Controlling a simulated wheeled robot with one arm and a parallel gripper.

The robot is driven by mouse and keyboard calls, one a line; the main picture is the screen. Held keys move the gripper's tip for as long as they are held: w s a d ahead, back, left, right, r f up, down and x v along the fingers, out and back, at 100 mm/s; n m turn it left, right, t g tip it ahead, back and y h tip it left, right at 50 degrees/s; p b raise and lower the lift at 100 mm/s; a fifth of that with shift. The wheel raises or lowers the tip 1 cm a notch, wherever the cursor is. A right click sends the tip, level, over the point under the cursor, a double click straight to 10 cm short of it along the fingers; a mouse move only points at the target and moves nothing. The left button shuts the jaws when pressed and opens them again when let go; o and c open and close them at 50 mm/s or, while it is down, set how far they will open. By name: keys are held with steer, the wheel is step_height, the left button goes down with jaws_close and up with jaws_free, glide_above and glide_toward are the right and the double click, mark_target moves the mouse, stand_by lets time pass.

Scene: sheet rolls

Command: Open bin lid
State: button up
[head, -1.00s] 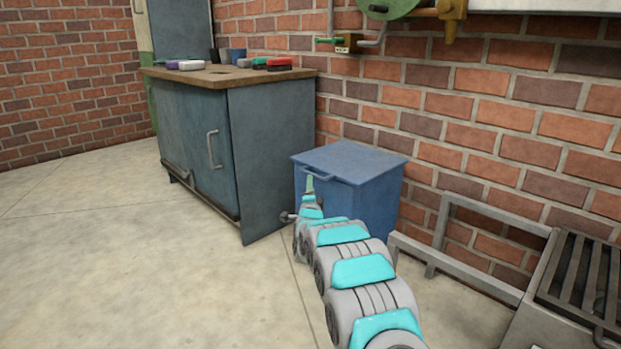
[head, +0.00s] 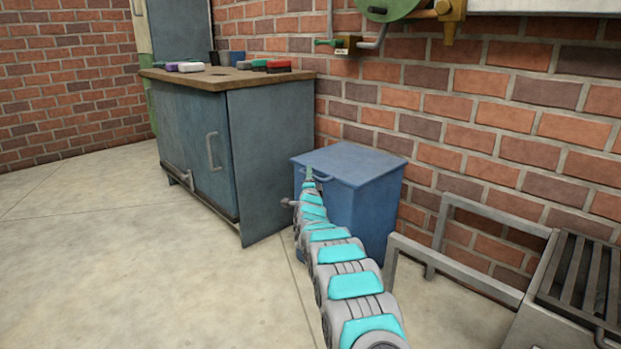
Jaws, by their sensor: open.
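The blue bin (head: 366,215) stands on the floor against the brick wall, right of the cabinet. Its flat lid (head: 352,162) is shut. A small bar handle (head: 323,179) shows at the lid's front left edge. My arm reaches from the lower right up to the bin's front. My gripper (head: 309,173) is open at the lid's front edge, close beside the handle. It is small and partly hidden by my arm, so I cannot tell whether it touches the handle.
A grey-blue cabinet (head: 270,150) with a wooden top (head: 225,78) holding several small items stands left of the bin. A grey metal frame (head: 455,265) with a slatted rack (head: 585,275) stands at the right. The floor (head: 120,250) at the left is clear.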

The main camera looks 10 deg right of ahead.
steer(key=shift+c, duration=0.2)
jaws_close()
stand_by(0.3)
stand_by(1.1)
